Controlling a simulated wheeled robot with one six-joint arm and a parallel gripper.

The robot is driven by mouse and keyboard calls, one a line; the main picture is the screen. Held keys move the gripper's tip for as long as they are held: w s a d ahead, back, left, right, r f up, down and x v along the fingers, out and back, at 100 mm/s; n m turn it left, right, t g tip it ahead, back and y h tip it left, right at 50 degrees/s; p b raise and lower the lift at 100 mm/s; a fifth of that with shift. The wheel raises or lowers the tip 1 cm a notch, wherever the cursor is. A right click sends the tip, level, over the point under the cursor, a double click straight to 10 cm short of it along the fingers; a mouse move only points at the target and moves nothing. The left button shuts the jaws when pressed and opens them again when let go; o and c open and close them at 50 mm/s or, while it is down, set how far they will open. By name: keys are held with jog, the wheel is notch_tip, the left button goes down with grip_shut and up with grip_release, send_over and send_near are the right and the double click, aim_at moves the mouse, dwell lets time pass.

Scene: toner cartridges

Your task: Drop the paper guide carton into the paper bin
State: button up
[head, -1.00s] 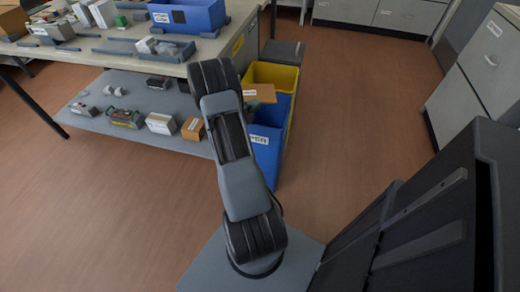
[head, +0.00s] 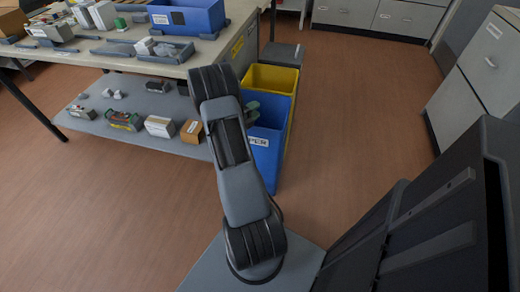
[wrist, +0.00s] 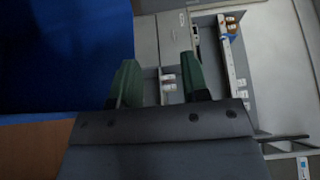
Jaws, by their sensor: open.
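My gripper (head: 253,110) is open, with its green fingers at the mouth of the blue bin in the head view. The fingers also show apart, with no carton between them, in the wrist view (wrist: 160,88). The blue paper bin (head: 268,160) stands beside the table, its label partly hidden behind my arm. Dark blue (wrist: 65,55) fills the left of the wrist view. The paper guide carton is not visible in the head view.
A yellow bin (head: 273,77) stands behind the blue one, and a dark grey bin (head: 283,52) behind that. The table (head: 110,62) has a lower shelf (head: 90,125) with several small boxes and parts. Cabinets line the right. Open floor lies right of the bins.

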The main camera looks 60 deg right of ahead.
jog(key=w+a+p, duration=0.2)
jog(key=a, duration=1.1)
jog(key=shift+w+a, duration=0.3)
jog(key=shift+w, duration=0.05)
